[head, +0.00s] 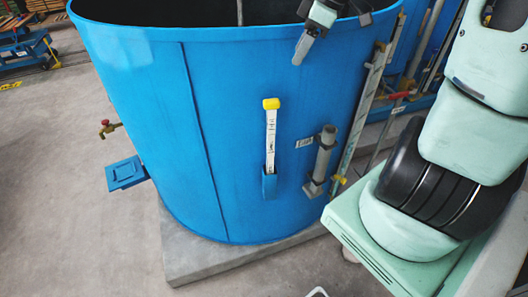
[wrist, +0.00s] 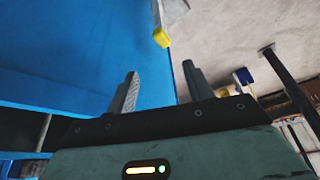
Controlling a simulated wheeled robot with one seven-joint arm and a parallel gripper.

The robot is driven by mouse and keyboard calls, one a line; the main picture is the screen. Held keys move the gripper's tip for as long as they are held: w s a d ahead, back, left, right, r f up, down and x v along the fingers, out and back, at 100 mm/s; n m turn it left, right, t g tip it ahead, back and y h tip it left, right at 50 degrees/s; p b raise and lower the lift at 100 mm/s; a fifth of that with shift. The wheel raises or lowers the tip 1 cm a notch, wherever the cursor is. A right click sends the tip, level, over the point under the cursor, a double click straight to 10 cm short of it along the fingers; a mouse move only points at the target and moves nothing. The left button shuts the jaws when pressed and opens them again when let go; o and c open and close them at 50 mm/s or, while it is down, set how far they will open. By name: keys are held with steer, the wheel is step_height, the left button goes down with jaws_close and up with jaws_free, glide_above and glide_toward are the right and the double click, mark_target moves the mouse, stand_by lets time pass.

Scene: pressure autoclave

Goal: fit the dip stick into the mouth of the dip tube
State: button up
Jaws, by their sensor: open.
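The dip stick (head: 270,143) is a white marked strip with a yellow cap. It stands upright in a small blue holder (head: 269,185) on the tank's outer wall, which hides its lower end. The dip tube (head: 321,163) is a short grey upright pipe to its right, with its mouth at the top. My gripper (head: 301,48) is open and empty at the tank's rim, above and apart from both. In the wrist view the yellow cap of the dip stick (wrist: 161,38) shows beyond the open fingers (wrist: 160,80). The dip tube is not clearly seen there.
The large blue tank (head: 130,110) stands on a concrete plinth (head: 190,262). A sight gauge (head: 359,115) runs up its wall right of the dip tube. A brass tap (head: 108,127) and a blue bracket (head: 126,173) stick out at left.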

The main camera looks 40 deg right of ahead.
mark_target(273, 100)
steer(key=x, duration=1.2)
steer(key=shift+s+p, duration=0.1)
steer(key=shift+p, duration=0.3)
steer(key=shift+a+p+x, duration=0.2)
steer(key=shift+p+x, duration=0.85)
steer(key=shift+x, duration=1.55)
steer(key=shift+s, duration=0.1)
steer(key=shift+c, duration=0.2)
jaws_close()
